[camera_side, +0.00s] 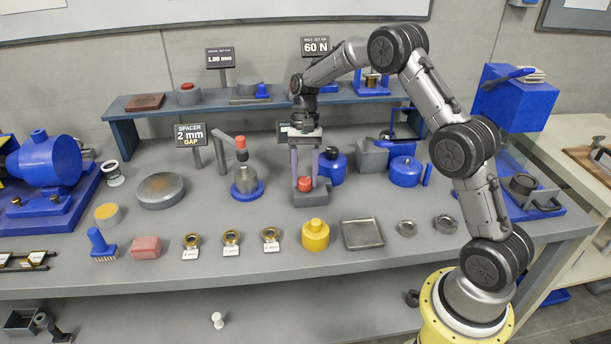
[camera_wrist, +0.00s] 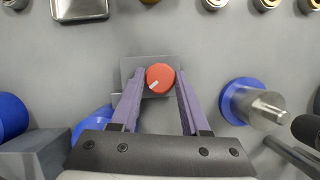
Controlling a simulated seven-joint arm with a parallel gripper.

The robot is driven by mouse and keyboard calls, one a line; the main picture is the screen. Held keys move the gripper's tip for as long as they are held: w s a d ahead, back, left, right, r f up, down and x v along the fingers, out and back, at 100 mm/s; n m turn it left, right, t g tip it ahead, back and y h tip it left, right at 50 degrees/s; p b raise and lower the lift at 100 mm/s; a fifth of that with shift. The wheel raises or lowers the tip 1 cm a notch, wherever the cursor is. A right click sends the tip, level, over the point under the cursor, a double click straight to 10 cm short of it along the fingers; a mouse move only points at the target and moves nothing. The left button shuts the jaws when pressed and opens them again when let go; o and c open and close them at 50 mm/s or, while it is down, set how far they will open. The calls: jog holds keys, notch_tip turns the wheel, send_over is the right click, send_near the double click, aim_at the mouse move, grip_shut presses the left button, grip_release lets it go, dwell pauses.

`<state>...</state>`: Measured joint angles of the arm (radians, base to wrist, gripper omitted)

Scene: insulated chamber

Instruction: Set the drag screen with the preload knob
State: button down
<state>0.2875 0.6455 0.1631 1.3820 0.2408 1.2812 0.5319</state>
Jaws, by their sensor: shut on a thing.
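The red preload knob (camera_side: 305,184) sits on a small grey block (camera_side: 312,197) near the middle of the bench. In the wrist view the knob (camera_wrist: 160,78) shows a white pointer mark towards its lower left. My gripper (camera_side: 305,178) points down with its purple fingers on either side of the knob. In the wrist view my gripper (camera_wrist: 160,80) is shut on the knob. A dark screen (camera_side: 283,128) behind my gripper is mostly hidden, and its reading cannot be made out; I cannot tell for sure that it is the drag screen.
Other screens read "2 mm GAP" (camera_side: 191,135), "1.00 mm" (camera_side: 220,58) and "60 N" (camera_side: 316,46). A blue-based part (camera_side: 247,187) stands left of the knob. A blue pot (camera_side: 332,168) stands close behind right. A yellow weight (camera_side: 315,235) and a tray (camera_side: 362,234) lie in front.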

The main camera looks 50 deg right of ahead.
jog(key=n+h, duration=0.1)
jog(key=n, duration=0.1)
jog(key=n+g, duration=0.1)
jog(key=n, duration=0.2)
jog(key=shift+w+a+n+h, duration=0.1)
jog(key=shift+w+n+h, duration=0.05)
jog(key=shift+n+h, duration=0.2)
jog(key=shift+a+n+g+h, duration=0.15)
jog(key=shift+n+h, duration=0.35)
jog(key=shift+n, duration=0.65)
jog(key=shift+d+n+g+h, duration=0.15)
jog(key=shift+n+h, duration=0.3)
jog(key=shift+n, duration=0.65)
jog(key=shift+a+r, duration=0.1)
jog(key=shift+c, duration=1.9)
grip_release()
jog(key=v, duration=1.3)
jog(key=shift+w+r, duration=0.2)
jog(key=shift+r, duration=0.1)
